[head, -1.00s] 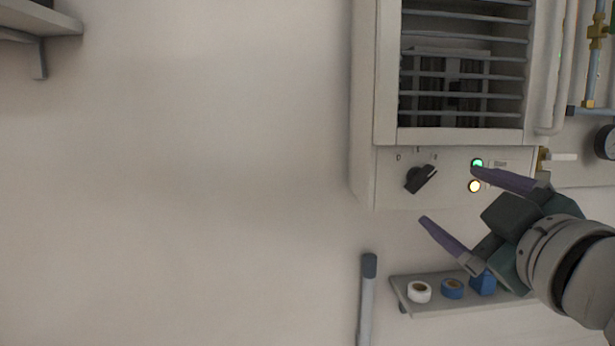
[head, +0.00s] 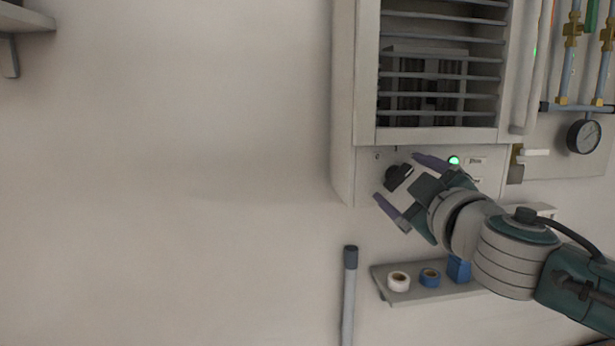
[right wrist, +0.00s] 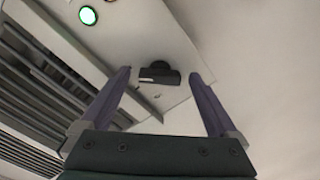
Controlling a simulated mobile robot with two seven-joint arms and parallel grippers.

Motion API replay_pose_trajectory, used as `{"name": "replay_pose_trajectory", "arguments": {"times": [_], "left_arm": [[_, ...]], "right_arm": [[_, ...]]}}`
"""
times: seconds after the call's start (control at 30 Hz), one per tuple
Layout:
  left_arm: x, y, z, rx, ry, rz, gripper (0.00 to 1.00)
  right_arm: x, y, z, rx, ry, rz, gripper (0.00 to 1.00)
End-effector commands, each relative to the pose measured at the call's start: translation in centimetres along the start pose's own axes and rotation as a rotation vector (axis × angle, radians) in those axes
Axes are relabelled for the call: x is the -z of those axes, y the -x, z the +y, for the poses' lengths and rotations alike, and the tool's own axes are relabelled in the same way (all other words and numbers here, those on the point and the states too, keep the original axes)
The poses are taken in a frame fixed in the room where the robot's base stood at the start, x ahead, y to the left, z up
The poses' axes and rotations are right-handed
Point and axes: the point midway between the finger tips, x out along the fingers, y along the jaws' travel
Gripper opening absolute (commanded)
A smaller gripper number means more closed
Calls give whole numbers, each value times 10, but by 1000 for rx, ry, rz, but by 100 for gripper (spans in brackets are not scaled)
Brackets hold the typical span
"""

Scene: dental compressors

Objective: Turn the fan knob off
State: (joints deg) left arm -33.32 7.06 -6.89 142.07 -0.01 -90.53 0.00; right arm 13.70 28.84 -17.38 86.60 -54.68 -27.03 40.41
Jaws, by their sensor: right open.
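The black fan knob (head: 398,178) is on the lower front panel of the wall-mounted grey fan unit (head: 343,110). The knob also shows in the right wrist view (right wrist: 159,74), between and beyond the fingertips. My right gripper (head: 396,178) is open, its two purple fingers spread on either side of the knob in the head view. The wrist view (right wrist: 160,82) shows no finger touching the knob. A green light (head: 454,161) glows beside the upper finger; it also shows in the wrist view (right wrist: 88,15). My left gripper is not in view.
A small shelf (head: 385,285) below the unit holds a white tape roll (head: 399,281), a blue tape roll (head: 430,277) and a blue object (head: 459,269). A grey-capped post (head: 350,258) stands left of it. Pipes and a gauge (head: 583,135) are at right.

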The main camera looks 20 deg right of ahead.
Motion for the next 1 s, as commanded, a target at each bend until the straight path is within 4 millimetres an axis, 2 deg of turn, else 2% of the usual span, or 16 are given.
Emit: {"name": "replay_pose_trajectory", "arguments": {"times": [0.07,0.17,0.83,1.0], "left_arm": [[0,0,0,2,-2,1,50],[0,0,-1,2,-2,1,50],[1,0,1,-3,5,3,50],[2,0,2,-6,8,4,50]], "right_arm": [[0,0,0,0,0,0,95],[0,0,0,0,0,0,85],[0,0,0,0,0,0,10],[0,0,0,0,6,1,9]]}}
